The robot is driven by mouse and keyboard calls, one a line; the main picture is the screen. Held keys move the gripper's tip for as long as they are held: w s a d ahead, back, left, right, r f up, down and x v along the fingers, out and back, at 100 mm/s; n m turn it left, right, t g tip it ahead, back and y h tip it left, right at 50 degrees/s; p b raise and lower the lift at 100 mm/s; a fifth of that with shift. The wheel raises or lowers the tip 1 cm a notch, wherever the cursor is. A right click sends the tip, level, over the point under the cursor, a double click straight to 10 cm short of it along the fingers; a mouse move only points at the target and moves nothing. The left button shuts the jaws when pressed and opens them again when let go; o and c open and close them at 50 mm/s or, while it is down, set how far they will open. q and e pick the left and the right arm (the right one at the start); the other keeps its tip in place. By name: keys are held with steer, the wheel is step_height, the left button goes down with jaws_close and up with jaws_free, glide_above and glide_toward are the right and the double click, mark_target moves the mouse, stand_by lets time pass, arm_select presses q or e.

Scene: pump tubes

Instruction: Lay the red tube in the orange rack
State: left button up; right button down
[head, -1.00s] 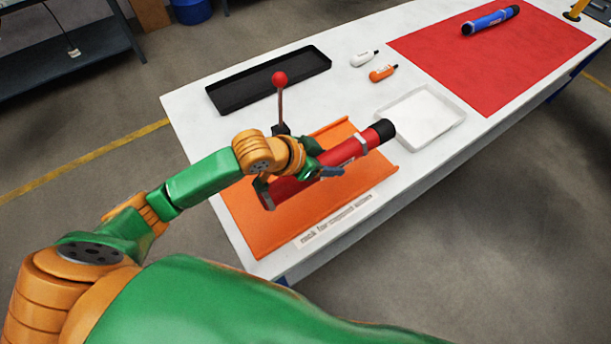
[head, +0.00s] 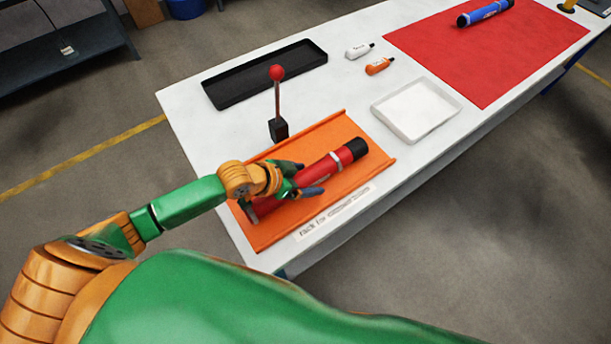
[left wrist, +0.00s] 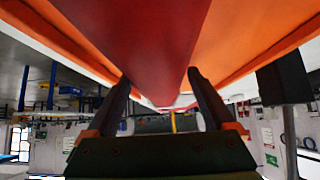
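The red tube (head: 320,167) has a black end cap and a pale band. It lies lengthwise over the orange rack (head: 352,129), low and close to its floor; whether it fully rests there I cannot tell. My left gripper (head: 305,179) has its two fingers on either side of the tube, near its middle, and appears shut on it. In the left wrist view the tube (left wrist: 150,40) runs between the fingertips (left wrist: 160,77), with the orange rack (left wrist: 245,35) beyond. The tube's rear part is partly hidden by the hand. My right gripper is out of view.

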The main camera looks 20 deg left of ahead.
arm_select(q)
steer(key=shift+r, duration=0.25)
steer(key=p+v, duration=0.1)
steer(key=v, duration=1)
steer(key=shift+s+a+p, duration=0.1)
steer(key=shift+a+p, duration=0.05)
steer(key=shift+p, duration=0.2)
steer(key=shift+s+r, duration=0.15)
steer(key=shift+r, duration=0.1)
